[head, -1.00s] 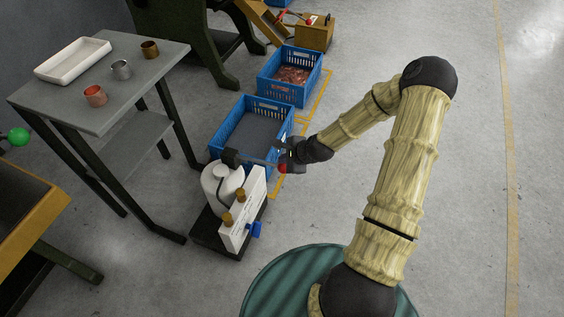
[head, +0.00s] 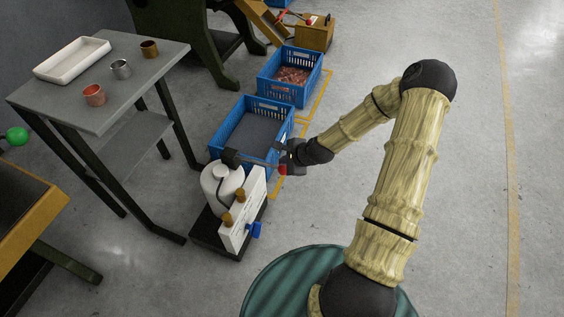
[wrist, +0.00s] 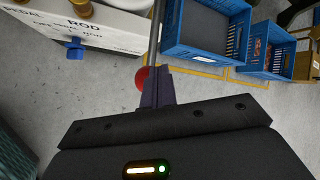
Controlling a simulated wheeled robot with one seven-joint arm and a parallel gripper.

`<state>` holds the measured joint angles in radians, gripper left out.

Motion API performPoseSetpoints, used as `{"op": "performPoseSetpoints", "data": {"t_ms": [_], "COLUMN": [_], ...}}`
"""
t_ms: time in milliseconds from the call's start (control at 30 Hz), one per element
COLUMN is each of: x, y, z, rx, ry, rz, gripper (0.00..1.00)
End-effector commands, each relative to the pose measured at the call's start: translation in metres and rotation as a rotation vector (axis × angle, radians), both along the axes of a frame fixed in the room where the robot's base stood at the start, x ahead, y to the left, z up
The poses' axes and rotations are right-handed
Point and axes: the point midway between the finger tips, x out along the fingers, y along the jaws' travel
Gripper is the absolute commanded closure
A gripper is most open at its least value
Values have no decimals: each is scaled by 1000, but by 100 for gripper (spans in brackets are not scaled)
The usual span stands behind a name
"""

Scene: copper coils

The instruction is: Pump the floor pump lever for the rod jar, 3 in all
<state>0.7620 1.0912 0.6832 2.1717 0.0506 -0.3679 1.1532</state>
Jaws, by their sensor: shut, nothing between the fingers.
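The floor pump stands on a dark base with a white jar (head: 213,180) and a white panel (head: 240,215) beside it. The panel reads "ROD" in the wrist view (wrist: 110,22). The pump lever (head: 258,163) runs out to the right from a black pivot block, close to level, and ends in a red knob (head: 283,170). In the wrist view the lever rod (wrist: 155,35) passes up past the fingers, and the red knob (wrist: 142,77) is just left of them. My gripper (head: 285,157) is shut and empty at the knob end of the lever; whether it touches cannot be told.
A blue crate (head: 287,127) stands behind the lever, and another crate (head: 262,87) with copper-coloured pieces is beyond it. A grey table (head: 120,120) with a white tray and small cups is at left. The floor to the right is clear.

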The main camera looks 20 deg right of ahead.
Motion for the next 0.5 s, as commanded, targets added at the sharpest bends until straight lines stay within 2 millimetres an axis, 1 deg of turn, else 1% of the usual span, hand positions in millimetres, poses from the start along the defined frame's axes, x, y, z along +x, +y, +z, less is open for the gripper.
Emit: {"op": "performPoseSetpoints", "data": {"t_ms": [500], "x": [-1], "y": [0], "z": [-6], "rx": [1], "ry": [1], "rz": [0], "gripper": [100]}}
